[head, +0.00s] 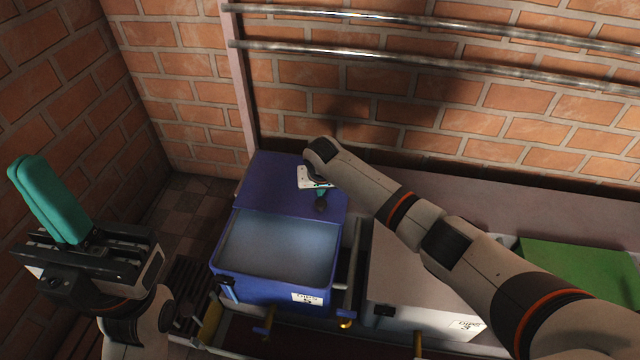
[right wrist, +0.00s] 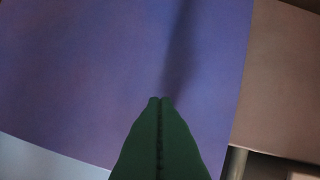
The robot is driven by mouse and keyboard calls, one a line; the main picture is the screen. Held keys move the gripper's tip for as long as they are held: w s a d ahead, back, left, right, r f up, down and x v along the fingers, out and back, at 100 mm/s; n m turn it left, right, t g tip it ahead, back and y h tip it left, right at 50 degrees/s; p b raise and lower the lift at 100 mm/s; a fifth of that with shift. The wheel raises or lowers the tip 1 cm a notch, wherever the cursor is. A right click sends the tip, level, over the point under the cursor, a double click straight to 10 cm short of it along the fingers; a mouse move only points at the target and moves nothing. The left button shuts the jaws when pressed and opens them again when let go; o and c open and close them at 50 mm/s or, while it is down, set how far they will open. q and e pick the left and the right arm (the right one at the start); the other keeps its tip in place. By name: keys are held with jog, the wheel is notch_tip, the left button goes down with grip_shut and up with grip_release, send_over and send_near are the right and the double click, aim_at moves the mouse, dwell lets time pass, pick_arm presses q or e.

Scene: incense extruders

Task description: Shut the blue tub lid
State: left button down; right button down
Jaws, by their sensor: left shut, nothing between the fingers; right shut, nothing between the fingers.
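The blue tub (head: 268,289) stands left of centre in the head view, with its pale inside (head: 280,245) showing at the front. Its blue lid (head: 265,185) lies behind that opening, so the tub is open. In the right wrist view the lid (right wrist: 90,70) fills most of the picture as a flat surface. My right gripper (head: 320,203) is shut and empty over the right part of the lid. Its green fingertips (right wrist: 160,99) point at the lid; whether they touch it I cannot tell. My left gripper (head: 27,163) is shut and empty at the far left, away from the tub.
A grey-white tub (head: 400,290) stands to the right of the blue one, partly behind my right arm. A green lid or box (head: 580,265) is farther right. Metal rails (head: 430,55) run along the brick wall behind. A yellow-tipped bar stands between the tubs.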

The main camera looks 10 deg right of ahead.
jog(key=shift+s, duration=0.3)
